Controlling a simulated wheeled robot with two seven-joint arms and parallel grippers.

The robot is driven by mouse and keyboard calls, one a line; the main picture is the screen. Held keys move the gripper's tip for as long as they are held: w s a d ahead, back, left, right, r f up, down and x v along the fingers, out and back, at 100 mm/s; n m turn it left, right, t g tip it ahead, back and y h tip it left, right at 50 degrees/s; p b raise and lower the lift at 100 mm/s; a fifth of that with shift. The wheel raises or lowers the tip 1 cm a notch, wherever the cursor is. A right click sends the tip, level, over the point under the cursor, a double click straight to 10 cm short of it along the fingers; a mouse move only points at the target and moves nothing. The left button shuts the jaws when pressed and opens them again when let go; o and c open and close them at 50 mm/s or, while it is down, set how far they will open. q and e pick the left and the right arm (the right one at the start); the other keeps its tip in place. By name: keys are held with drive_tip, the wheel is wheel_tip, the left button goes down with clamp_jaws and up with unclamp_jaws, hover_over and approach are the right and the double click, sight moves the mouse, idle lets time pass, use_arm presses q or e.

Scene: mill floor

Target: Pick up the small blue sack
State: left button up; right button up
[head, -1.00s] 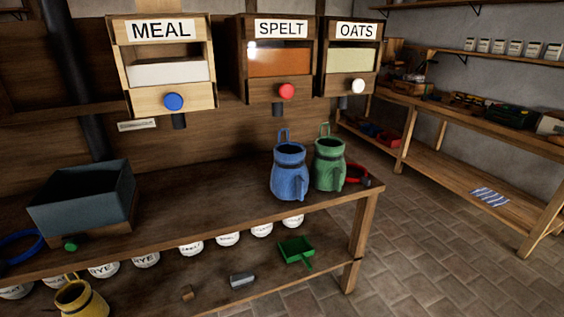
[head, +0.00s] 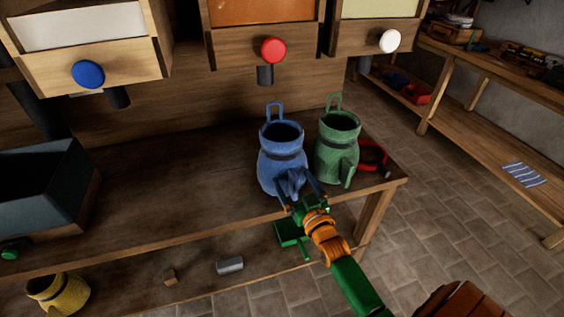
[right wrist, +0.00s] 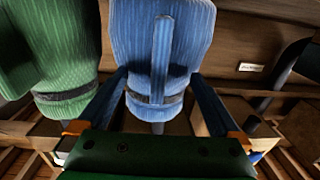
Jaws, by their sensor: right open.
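The small blue sack (head: 281,160) stands upright on the wooden bench, with an open top, a loop at the back, a dark band and a grip tab at the front. My right gripper (head: 298,190) is at the sack's front, its jaws open. In the right wrist view the blue sack (right wrist: 160,50) lies ahead between the two blue fingers (right wrist: 158,100), its upright tab in the middle. The fingers are spread to either side; I cannot tell whether they touch the sack. My left gripper is not in view.
A green sack (head: 337,145) stands close to the right of the blue one. A red ring (head: 372,156) lies behind it near the bench's right end. Dispensers with a red knob (head: 273,50) and white knob (head: 389,41) hang above. A dark bin (head: 40,185) stands at left; the bench middle is clear.

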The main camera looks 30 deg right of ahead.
drive_tip(key=shift+w+d+f, duration=0.15)
drive_tip(key=shift+w+d, duration=0.05)
drive_tip(key=shift+w, duration=0.1)
drive_tip(key=shift+s, duration=0.15)
drive_tip(key=c, duration=0.8)
clamp_jaws()
